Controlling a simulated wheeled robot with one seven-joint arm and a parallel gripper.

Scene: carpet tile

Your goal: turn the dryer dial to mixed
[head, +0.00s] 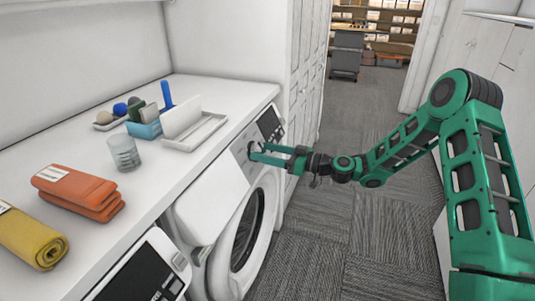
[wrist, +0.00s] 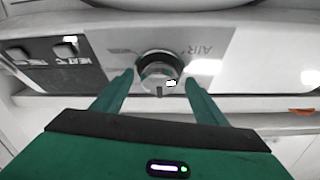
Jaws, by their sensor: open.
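The dryer (head: 215,262) is a white front-loading machine under the counter, with a round door and a control panel at its top front. Its dial (wrist: 158,66) is a round dark and silver knob on a grey panel in the wrist view. In the head view my gripper (head: 254,153) is at the panel and largely hides the dial.
The counter (head: 150,190) above holds folded orange cloths (head: 78,190), a rolled yellow towel (head: 30,238), a glass (head: 124,152) and a white tray (head: 205,133). A second machine (head: 145,272) is at lower left. The carpet to the right is clear.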

